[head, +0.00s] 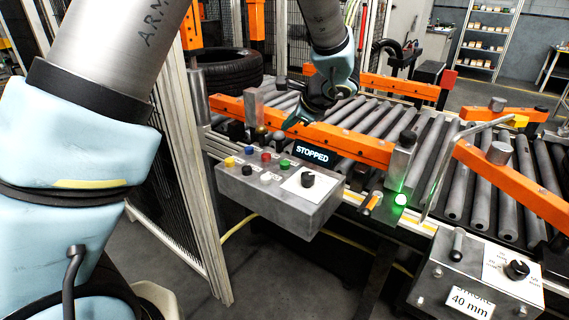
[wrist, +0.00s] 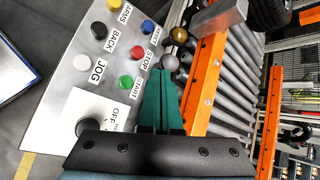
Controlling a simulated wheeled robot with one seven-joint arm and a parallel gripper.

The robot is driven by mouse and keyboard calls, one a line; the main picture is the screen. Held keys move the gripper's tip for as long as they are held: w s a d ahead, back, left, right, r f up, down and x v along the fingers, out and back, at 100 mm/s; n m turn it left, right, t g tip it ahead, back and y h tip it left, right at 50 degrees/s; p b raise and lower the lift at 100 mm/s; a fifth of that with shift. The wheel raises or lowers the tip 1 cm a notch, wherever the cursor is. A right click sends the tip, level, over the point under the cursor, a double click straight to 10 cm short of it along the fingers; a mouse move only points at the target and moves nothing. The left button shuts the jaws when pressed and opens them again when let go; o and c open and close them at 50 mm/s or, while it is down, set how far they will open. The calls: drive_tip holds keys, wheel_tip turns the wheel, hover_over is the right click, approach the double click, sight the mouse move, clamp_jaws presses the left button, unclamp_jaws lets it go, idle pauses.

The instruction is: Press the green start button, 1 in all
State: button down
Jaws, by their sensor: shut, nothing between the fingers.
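The green start button (head: 284,163) is on the sloped top of a grey control box (head: 270,202). In the wrist view, the green button (wrist: 127,82) sits beside the label START. My gripper (head: 292,124) is above the far side of the box, beyond the button in the head view. Its teal fingers are shut and empty, and in the wrist view the gripper (wrist: 160,78) lies just right of the green button, apart from it in the picture. The exact height of the fingertips over the panel is hard to tell. A display (head: 312,155) reads STOPPED.
Next to the green button are red (wrist: 137,52), blue (wrist: 147,26), yellow, black and white buttons and a black knob (head: 308,179). The roller conveyor (head: 385,125) lies behind.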

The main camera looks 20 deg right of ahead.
sight(288, 164)
drive_tip(key=shift+f+b, duration=3.2)
drive_tip(key=shift+f, duration=1.15)
drive_tip(key=shift+f+b, duration=0.4)
drive_tip(key=shift+b, duration=0.1)
